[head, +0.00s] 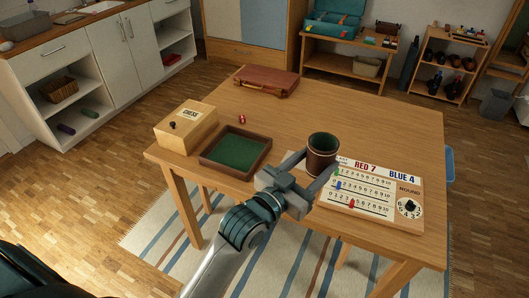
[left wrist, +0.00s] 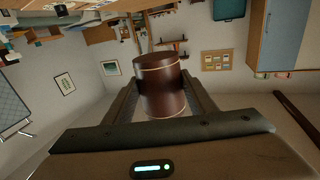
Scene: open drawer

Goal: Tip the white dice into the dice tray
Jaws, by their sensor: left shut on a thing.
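A dark brown cup (head: 321,160) with a green inside stands between the fingers of my left gripper (head: 318,168), which is shut on it. In the left wrist view the cup (left wrist: 162,88), with thin gold bands, sits between both fingers. In the head view its mouth faces up; I cannot tell whether its base touches the table. The dice tray (head: 236,151), brown-rimmed with a green floor, lies left of the cup and looks empty. No white dice show; the cup's bottom is hidden. My right gripper is not in view.
A wooden chess box (head: 187,127) stands left of the tray. A red die (head: 242,119) lies behind the tray. A scoreboard (head: 400,196) lies right of the cup. A brown case (head: 267,80) rests at the back. The table's (head: 330,105) middle is clear.

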